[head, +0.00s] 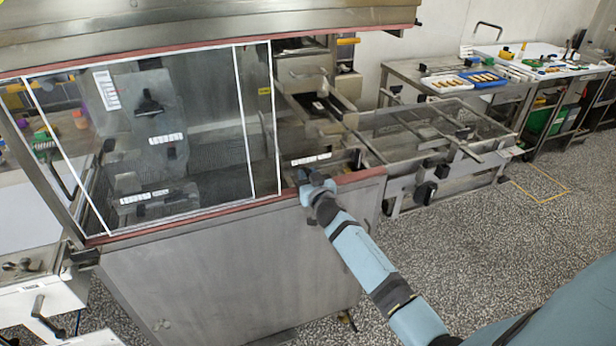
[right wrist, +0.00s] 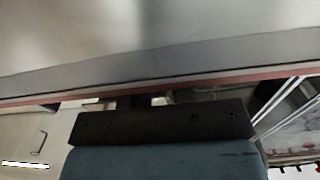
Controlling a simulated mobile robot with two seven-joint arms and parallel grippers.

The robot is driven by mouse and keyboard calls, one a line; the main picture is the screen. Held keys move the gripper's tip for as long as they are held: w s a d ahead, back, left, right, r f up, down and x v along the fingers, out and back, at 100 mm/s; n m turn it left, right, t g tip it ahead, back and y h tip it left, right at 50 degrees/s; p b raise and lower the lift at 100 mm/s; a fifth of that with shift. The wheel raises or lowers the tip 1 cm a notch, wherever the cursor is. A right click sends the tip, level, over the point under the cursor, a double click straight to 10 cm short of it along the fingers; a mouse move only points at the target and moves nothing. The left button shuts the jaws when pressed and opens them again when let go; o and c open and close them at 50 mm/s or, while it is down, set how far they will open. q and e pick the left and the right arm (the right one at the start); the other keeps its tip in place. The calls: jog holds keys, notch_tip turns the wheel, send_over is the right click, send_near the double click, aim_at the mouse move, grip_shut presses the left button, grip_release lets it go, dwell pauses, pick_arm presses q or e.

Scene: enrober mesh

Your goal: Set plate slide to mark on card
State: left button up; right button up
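My right gripper (head: 316,182) is at the right end of the steel cabinet's red-edged opening, by the front ledge. Its fingers are too small and dark to read in the head view. The right wrist view shows only its dark mount (right wrist: 160,124) close to a steel panel with a red edge. A white strip with dark marks (head: 311,160) lies just behind the gripper. More marked white strips, one upper left (head: 106,90), one in the middle (head: 166,138) and one lower (head: 145,197), show behind the clear window. I cannot tell which part is the plate slide. My left gripper is out of view.
The white-framed clear window (head: 215,120) covers the cabinet's left opening. A black handle (head: 148,103) is behind it. A steel mesh conveyor frame (head: 440,135) extends right. The right floor is clear.

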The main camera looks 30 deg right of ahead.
aim_at(316, 164)
jog(key=shift+s+d+p, duration=0.2)
jog(key=shift+s+d, duration=0.05)
jog(key=shift+d, duration=0.75)
jog(key=shift+s+d+p, duration=0.15)
jog(key=shift+s+d, duration=0.1)
jog(key=shift+d, duration=0.75)
grip_shut()
jog(key=o, duration=0.7)
grip_release()
jog(key=shift+o, duration=0.8)
jog(key=shift+d, duration=0.1)
jog(key=shift+s+a, duration=0.2)
jog(key=shift+s, duration=0.15)
jog(key=b+v, duration=0.1)
jog(key=v, duration=1.2)
